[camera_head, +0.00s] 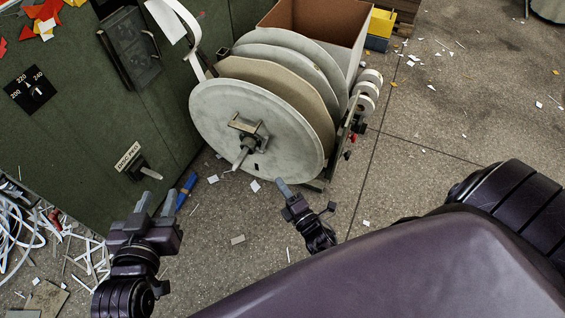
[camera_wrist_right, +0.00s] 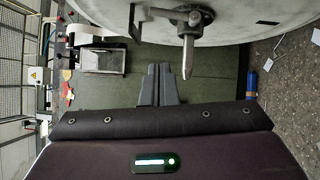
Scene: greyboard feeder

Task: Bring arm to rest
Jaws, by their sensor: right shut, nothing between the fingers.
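My right gripper (camera_head: 284,188) is over the floor just below the front disc of the grey reel (camera_head: 222,121). In the right wrist view its two dark fingers (camera_wrist_right: 158,84) lie side by side, shut and empty, below the reel's hub shaft (camera_wrist_right: 188,56). My left gripper (camera_head: 156,203) is at the lower left, in front of the green cabinet. Its two fingers stand apart with nothing visible between them. Much of my right arm is hidden behind my dark body in the head view.
The green cabinet (camera_head: 75,100) carries a lever (camera_head: 147,171) close to my left gripper. A blue object (camera_head: 187,191) lies on the floor beside that gripper. White strips (camera_head: 30,235) are heaped at the lower left. The floor at right is mostly open, with scattered scraps.

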